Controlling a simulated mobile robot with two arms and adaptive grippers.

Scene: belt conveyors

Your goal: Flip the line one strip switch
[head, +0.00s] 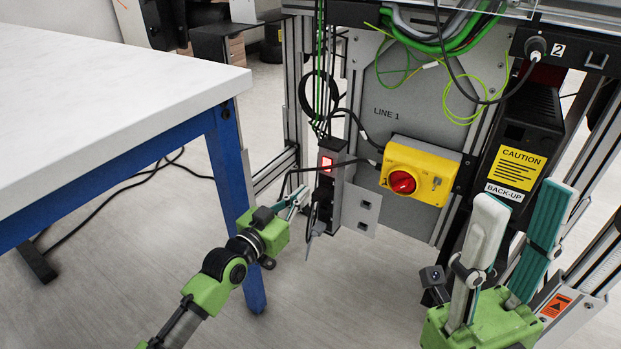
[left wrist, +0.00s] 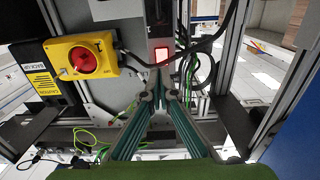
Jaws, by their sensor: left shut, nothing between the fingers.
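The LINE 1 strip switch (head: 327,163) glows red at the top of a dark vertical power strip (head: 325,190). It also shows as a lit red square in the left wrist view (left wrist: 161,56). My left gripper (head: 301,194) is shut and empty, just below and left of the switch in the head view. In the left wrist view its fingertips (left wrist: 160,88) meet a short way below the lit switch and look apart from it. My right gripper (head: 526,198) is open and empty at the lower right, with its fingers pointing up.
A yellow box with a red rotary knob (head: 403,181) is right of the strip. Black cables (head: 345,125) loop around the strip. A white table (head: 110,110) with blue legs stands at left. A CAUTION BACK-UP unit (head: 515,165) is behind my right gripper.

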